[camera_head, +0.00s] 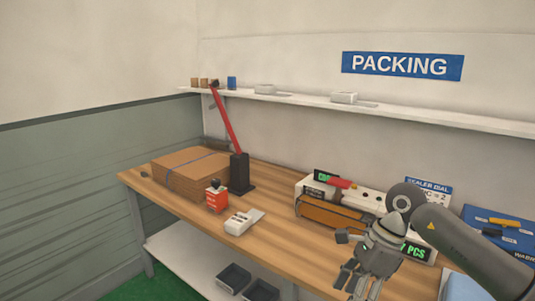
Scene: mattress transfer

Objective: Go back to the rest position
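My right gripper (361,287) hangs in front of the bench's front edge at the lower right, on a dark grey arm that comes in from the right. Its fingers point down and look parted, with nothing visible between them. It covers part of the sealer machine's right end and a green display reading "PCS". My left gripper is not in view.
A wooden bench (277,225) carries a cardboard box (187,175), a red lever on a black stand (240,175), a small red box (217,200), a white switch block (243,222) and a sealer machine (330,213). A wall shelf (390,112) runs behind. Dark bins (234,277) sit below.

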